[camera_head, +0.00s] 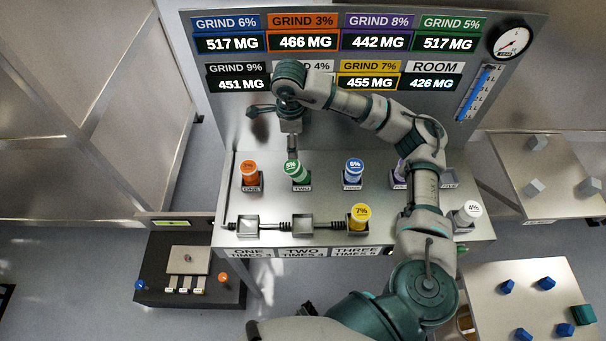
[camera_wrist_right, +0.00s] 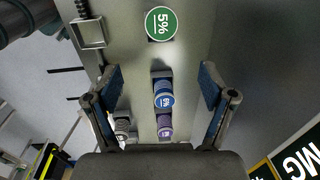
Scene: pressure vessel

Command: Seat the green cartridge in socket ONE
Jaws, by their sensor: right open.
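The green 5% cartridge (camera_head: 293,170) stands upright in the rear-row holder labelled TWO. It also shows at the top of the right wrist view (camera_wrist_right: 161,23). Socket ONE (camera_head: 248,224), a grey square holder at the front left above the ONE plate, is empty. My right gripper (camera_head: 292,150) is above the green cartridge, pointing down. In the right wrist view its two fingers (camera_wrist_right: 160,75) are wide apart with nothing held, and the green cartridge lies beyond their tips. My left gripper is in neither view.
Orange (camera_head: 249,173) and blue (camera_head: 353,171) cartridges flank the green one; a purple one (camera_head: 400,171) is partly behind my arm. Socket TWO (camera_head: 302,225) is empty. A yellow cartridge (camera_head: 360,215) sits in socket THREE. A white cartridge (camera_head: 467,213) stands at right. The display panel (camera_head: 290,60) rises behind.

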